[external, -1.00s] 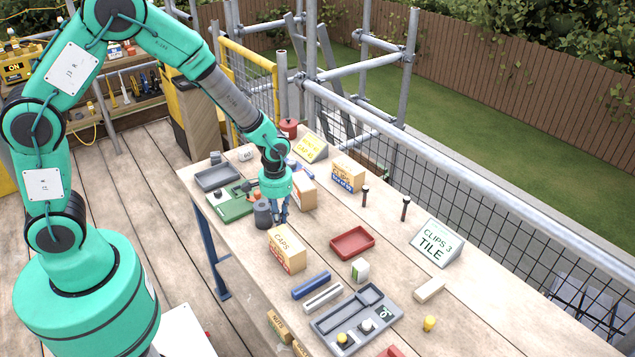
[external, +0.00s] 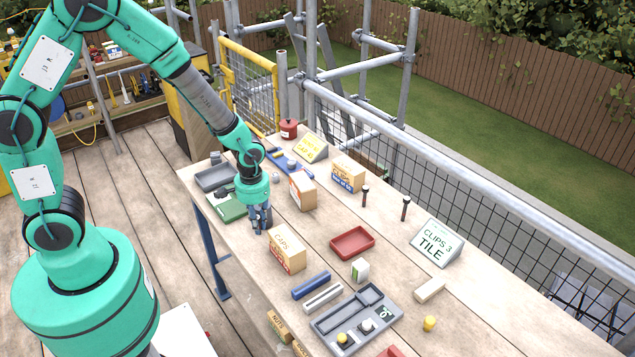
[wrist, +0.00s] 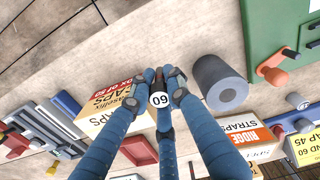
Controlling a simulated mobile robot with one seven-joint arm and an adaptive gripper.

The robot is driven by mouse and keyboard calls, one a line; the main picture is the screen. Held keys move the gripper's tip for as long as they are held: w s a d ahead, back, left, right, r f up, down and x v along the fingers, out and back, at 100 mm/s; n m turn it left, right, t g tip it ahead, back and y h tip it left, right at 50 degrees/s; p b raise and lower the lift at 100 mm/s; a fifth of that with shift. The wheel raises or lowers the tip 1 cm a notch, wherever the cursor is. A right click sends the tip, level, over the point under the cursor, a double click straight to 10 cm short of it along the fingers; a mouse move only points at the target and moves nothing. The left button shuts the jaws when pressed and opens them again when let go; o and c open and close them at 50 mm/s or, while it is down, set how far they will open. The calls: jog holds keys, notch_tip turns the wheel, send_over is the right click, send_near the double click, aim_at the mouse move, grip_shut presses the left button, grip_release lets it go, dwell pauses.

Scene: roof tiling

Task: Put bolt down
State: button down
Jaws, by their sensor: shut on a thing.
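My gripper (external: 262,228) is low over the left edge of the bench, pointing down, beside the Caps box. In the wrist view its three blue fingers (wrist: 160,85) are closed around a dark bolt whose round white end (wrist: 158,99) reads 60. The fingers hide most of the bolt, and I cannot tell whether it touches the bench. Two other dark bolts stand upright toward the far side, one (external: 365,195) left of the other (external: 405,208).
The Caps box (external: 287,250) stands close to the right of my gripper. A red tray (external: 352,242) and a grey organiser (external: 357,320) lie farther along the bench.

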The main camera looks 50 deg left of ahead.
jog(key=shift+r, duration=0.1)
notch_tip(320, 180, up, 10)
jog(key=shift+r, duration=0.2)
jog(key=shift+w+d+r, duration=0.1)
jog(key=shift+w+r, duration=0.1)
jog(key=w+d+m+p, duration=0.1)
jog(key=w+d+m, duration=0.7)
jog(key=w, duration=0.4)
jog(key=w+d+m+p, duration=0.1)
jog(key=w+d+m, duration=0.7)
jog(key=w, duration=0.5)
jog(key=f, duration=0.5)
jog(key=shift+s+d+f, duration=0.1)
jog(key=shift+d, duration=0.15)
jog(key=shift+f+b, duration=0.65)
jog(key=shift+f, duration=2.45)
